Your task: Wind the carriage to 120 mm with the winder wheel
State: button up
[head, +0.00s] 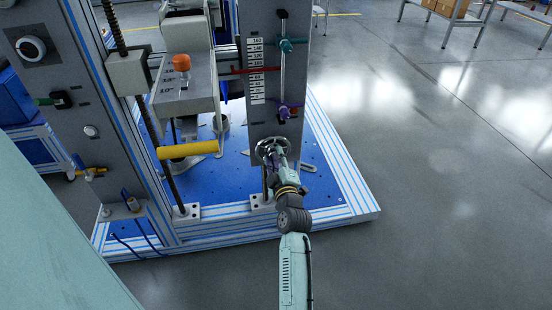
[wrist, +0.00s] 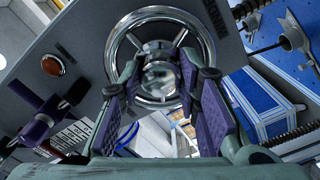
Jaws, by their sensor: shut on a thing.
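The winder wheel (head: 265,146) is a chrome handwheel low on the grey upright panel. In the wrist view its round rim (wrist: 112,58) and shiny hub fill the upper middle. My gripper (head: 275,158) is at the wheel, and in the wrist view its purple-padded fingers (wrist: 160,82) are shut on the wheel, one on each side of the hub. The fingers hide part of the wheel. A white scale (head: 257,88) runs up the panel, and a red pointer (head: 250,70) crosses its upper part. I cannot tell which block is the carriage.
A teal clamp (head: 287,45) and a purple clamp (head: 284,112) sit on a rod beside the scale. A grey block with an orange knob (head: 181,62) and a yellow bar (head: 188,150) are to the left. The blue base (head: 330,170) lies below.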

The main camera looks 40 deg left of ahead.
jog(key=shift+m, duration=0.4)
jog(key=m+b, duration=0.1)
jog(key=m, duration=0.1)
jog(key=shift+f+m, duration=0.1)
jog(key=shift+m, duration=0.3)
jog(key=m, duration=0.2)
jog(key=shift+m, duration=0.4)
jog(key=m, duration=0.6)
jog(key=shift+s+a+p, duration=0.1)
jog(key=shift+p, duration=0.25)
jog(key=m+p, duration=0.1)
jog(key=m, duration=0.3)
jog(key=m+p, duration=0.2)
jog(key=m, duration=0.1)
jog(key=shift+r+m, duration=0.2)
jog(key=shift+m, duration=0.1)
jog(key=m+p, duration=0.2)
jog(key=m, duration=0.3)
jog(key=shift+s+m, duration=0.1)
jog(key=shift+m, duration=0.3)
jog(key=shift+m, duration=0.3)
